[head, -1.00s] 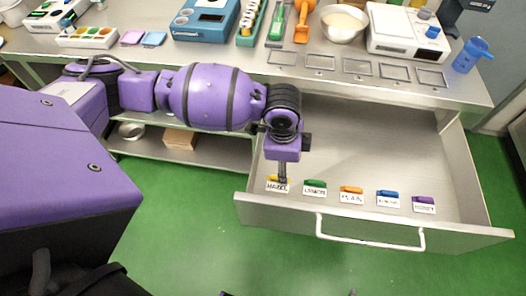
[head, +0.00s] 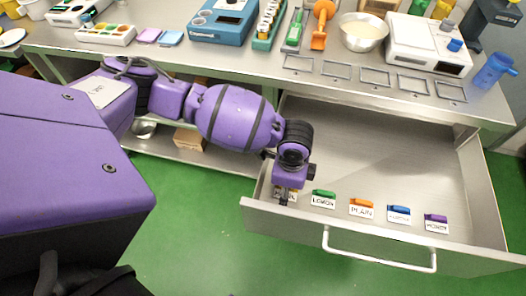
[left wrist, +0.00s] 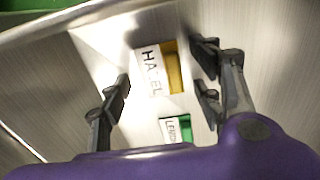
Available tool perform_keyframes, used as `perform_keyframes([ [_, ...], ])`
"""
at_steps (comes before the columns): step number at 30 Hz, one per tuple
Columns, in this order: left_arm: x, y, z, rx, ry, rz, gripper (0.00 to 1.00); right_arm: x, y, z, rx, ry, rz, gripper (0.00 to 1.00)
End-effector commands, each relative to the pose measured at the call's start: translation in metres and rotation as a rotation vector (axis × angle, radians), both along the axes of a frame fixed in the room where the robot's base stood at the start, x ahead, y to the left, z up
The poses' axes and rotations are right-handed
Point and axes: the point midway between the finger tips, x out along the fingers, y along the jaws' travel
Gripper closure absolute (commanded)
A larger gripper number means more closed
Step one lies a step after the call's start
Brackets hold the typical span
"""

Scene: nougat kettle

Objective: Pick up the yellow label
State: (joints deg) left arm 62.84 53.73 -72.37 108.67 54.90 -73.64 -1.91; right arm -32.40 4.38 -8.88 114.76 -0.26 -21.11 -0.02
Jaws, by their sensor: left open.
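The yellow label, marked HAZEL, lies on the floor of the open drawer (head: 385,135), near its front left corner. In the left wrist view the yellow label (left wrist: 173,72) shows clearly, with a white face and a yellow strip. My left gripper (left wrist: 163,76) is open. Its fingers stand on either side of the label with a visible gap, not closed on it. In the head view the left gripper (head: 284,198) points down over the label and hides most of it. My right gripper is not in view.
A green label marked LEMON (head: 324,199), an orange label marked PLAIN (head: 361,208), a blue label (head: 399,214) and a purple label (head: 436,223) lie in a row to the right. The drawer's front wall (head: 380,240) is close by. Empty frames (head: 375,77) lie on the counter.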

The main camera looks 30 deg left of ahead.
Motion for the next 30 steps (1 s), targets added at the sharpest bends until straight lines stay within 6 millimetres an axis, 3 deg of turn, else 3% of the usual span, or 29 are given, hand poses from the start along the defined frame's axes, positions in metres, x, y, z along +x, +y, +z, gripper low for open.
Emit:
perform_keyframes([
  [2,0.002,-0.001,0.002,-0.001,-0.004,-0.001,0.43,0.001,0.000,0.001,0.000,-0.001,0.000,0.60],
  [15,0.002,-0.001,0.002,-0.001,-0.004,-0.001,1.00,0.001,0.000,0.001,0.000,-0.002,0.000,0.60],
  [25,0.003,-0.001,0.005,-0.002,-0.006,-0.001,1.00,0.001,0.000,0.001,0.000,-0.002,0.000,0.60],
  [30,0.004,-0.001,0.029,-0.001,-0.010,-0.002,1.00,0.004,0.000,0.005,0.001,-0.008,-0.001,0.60],
])
